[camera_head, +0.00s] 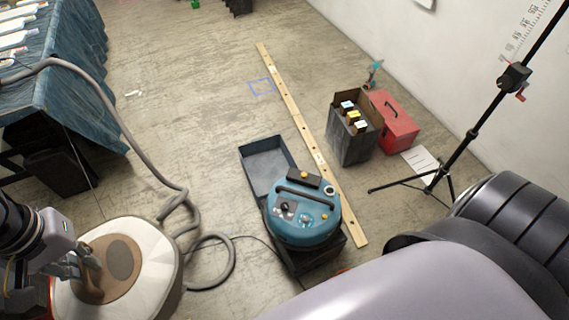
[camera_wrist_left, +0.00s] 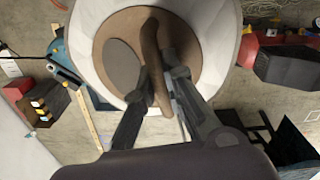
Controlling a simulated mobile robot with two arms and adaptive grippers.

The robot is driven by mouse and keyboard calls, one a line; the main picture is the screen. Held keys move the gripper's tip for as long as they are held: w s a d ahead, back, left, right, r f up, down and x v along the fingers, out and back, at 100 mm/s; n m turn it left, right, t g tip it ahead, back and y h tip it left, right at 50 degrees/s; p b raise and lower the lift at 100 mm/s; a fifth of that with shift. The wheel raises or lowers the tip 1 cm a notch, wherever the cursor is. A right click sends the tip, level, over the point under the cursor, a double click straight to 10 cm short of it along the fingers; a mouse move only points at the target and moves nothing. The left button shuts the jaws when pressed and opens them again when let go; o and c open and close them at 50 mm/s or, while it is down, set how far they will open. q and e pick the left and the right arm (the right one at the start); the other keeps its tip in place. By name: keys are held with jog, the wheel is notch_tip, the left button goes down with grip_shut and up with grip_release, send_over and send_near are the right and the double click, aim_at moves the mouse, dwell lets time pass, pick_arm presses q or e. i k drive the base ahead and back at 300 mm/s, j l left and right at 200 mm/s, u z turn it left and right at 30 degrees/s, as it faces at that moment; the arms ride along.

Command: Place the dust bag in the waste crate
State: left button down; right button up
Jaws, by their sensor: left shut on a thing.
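The dust bag (camera_head: 150,262) is a white, rounded bag with a round brown collar and a grey-brown disc. It is at the lower left of the head view and at the top of the left wrist view (camera_wrist_left: 213,30). My left gripper (camera_head: 82,272) is shut on the brown strip of the collar, between its fingers in the left wrist view (camera_wrist_left: 160,88). A dark open-topped box (camera_wrist_left: 287,65) shows at the right of the left wrist view; I cannot tell whether it is the waste crate. My right gripper is not in view.
A teal vacuum (camera_head: 302,212) stands by a shallow dark tray (camera_head: 243,160). A grey hose (camera_head: 112,112) loops over the floor. A wooden strip (camera_head: 290,105), a bottle box (camera_head: 348,147), a red toolbox (camera_head: 398,133) and a tripod (camera_head: 440,172) stand right. A draped table (camera_head: 70,75) is left.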

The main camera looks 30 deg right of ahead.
aim_at(274, 183)
jog(key=i+j+z, duration=0.1)
jog(key=i+z, duration=0.15)
jog(key=z, duration=0.2)
jog(key=i+j+z, duration=0.2)
jog(key=z, duration=0.2)
jog(key=i+j+z, duration=0.25)
jog(key=z, duration=0.2)
jog(key=i+j+z, duration=0.2)
jog(key=z, duration=0.2)
jog(key=i+j+z, duration=0.15)
jog(key=j+z, duration=0.2)
jog(key=i+j+z, duration=0.15)
jog(key=z, duration=0.25)
jog(key=j, duration=0.1)
